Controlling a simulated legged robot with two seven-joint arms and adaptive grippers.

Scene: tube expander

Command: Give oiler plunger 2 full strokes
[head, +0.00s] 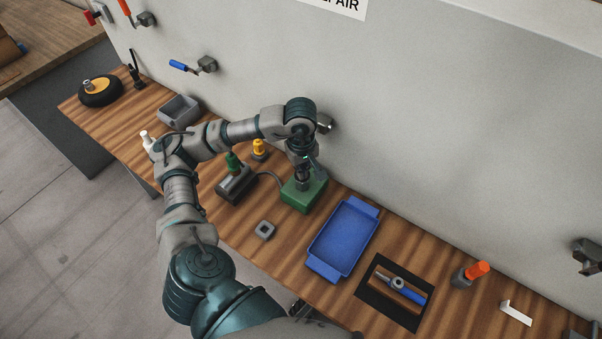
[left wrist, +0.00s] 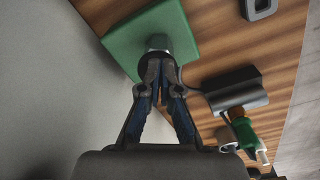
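The green box (head: 303,194), which I take to be the oiler, stands on the bench near the wall. A grey round post, apparently its plunger (left wrist: 158,43), rises from its top and also shows in the left wrist view's upper middle. My left gripper (head: 304,181) points down over the box. In the left wrist view its fingertips (left wrist: 158,68) are close together at the end of the post and hide part of it. No clear grip around the post shows. A dark piece at the bottom edge may be my right gripper (head: 300,309); its fingers are unclear.
A dark block (head: 236,186) with a green-topped item stands left of the box, joined by a cable. A blue tray (head: 343,238) lies to the right. A grey square nut (head: 265,230) lies in front. The wall (head: 450,130) is close behind.

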